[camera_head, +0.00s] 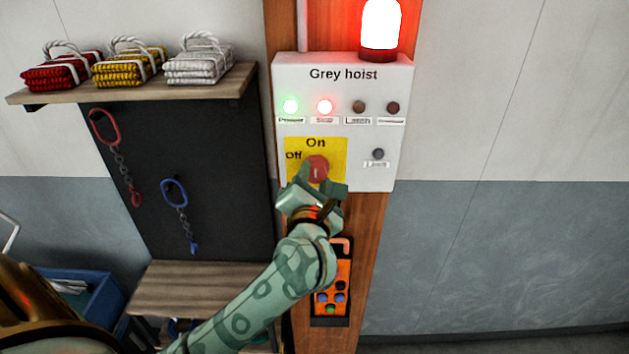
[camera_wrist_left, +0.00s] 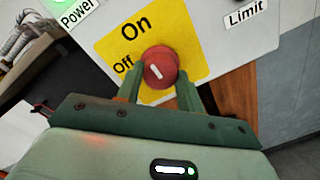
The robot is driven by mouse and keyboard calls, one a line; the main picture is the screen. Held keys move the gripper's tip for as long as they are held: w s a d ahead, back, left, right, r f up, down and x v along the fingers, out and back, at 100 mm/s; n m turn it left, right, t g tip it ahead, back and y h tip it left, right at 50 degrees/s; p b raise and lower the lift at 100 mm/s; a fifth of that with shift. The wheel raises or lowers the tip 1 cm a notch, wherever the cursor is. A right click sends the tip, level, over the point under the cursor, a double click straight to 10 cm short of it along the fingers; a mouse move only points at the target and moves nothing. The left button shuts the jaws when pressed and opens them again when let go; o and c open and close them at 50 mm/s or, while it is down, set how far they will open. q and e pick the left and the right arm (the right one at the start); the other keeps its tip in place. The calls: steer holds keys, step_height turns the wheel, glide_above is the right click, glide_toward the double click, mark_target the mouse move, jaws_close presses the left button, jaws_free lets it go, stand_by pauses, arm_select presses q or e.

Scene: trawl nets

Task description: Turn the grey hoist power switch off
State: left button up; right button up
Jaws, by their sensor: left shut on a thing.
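The grey hoist panel (camera_head: 345,130) is a white box on a wooden post. Its red rotary power switch (camera_head: 317,167) sits on a yellow plate (camera_head: 335,149) marked "On" at the top and "Off" at upper left. My left gripper (camera_head: 319,180) is shut on the switch, one finger on each side. In the left wrist view the switch (camera_wrist_left: 160,68) shows between the fingers, with a short white mark on its face slanting toward the upper left, near the "Off" side. The green "Power" lamp (camera_head: 291,106) is lit. My right gripper is not in view.
A lit red beacon (camera_head: 380,28) stands on the panel. The red "Stop" lamp (camera_head: 325,107) glows. An orange pendant control (camera_head: 333,290) hangs below on the post. A shelf (camera_head: 150,88) with folded nets is at left; the wall at right is clear.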

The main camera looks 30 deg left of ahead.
arm_select(q)
steer(key=n+b, duration=0.3)
steer(key=shift+f+n, duration=0.15)
steer(key=shift+n, duration=0.15)
steer(key=n+y+b, duration=0.1)
steer(key=n+b, duration=1.1)
steer(key=shift+f, duration=0.1)
steer(key=shift+r+n+y+b, duration=0.2)
steer(key=shift+n+y+b, duration=0.1)
steer(key=shift+n+b, duration=1.2)
steer(key=o, duration=0.9)
steer(key=shift+o, duration=0.5)
steer(key=shift+w, duration=0.15)
